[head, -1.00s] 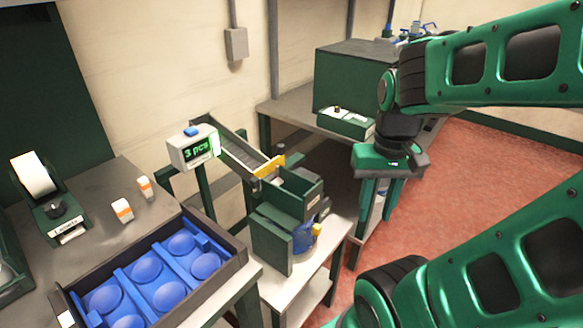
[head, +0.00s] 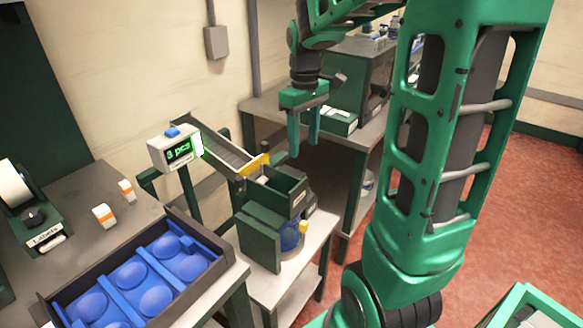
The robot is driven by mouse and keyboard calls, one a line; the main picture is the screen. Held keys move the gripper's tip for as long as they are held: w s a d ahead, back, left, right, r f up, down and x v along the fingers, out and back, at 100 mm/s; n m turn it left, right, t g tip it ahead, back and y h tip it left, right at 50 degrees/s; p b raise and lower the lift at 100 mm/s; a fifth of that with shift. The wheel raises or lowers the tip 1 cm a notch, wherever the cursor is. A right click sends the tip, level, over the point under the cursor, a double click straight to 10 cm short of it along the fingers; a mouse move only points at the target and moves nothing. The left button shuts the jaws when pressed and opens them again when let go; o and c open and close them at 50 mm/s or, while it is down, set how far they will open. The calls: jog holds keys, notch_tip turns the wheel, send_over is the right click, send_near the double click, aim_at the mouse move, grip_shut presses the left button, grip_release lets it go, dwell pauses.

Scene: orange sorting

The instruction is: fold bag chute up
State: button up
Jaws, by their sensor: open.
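The bag chute (head: 231,160) is a sloping grey channel with dark green sides, running down to the right. A yellow bar (head: 254,165) crosses its lower end. Below that end is a dark green box-like holder (head: 287,192), with something blue (head: 290,237) and a small yellow piece (head: 303,227) under it. My gripper (head: 303,146) hangs above and to the right of the holder, fingers pointing down, apart and empty. It touches nothing that I can see.
A counter display (head: 175,147) reading "3 pcs" stands left of the chute. A blue tray with round hollows (head: 130,276) lies front left, beside a label dispenser (head: 32,222). A bench with a large green box (head: 361,75) stands behind my gripper.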

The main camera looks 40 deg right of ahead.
jog(key=n, duration=0.2)
send_near(293, 172)
notch_tip(293, 172, down, 8)
jog(key=shift+d+f, duration=0.1)
jog(key=shift+d, duration=0.05)
jog(key=shift+c, duration=0.4)
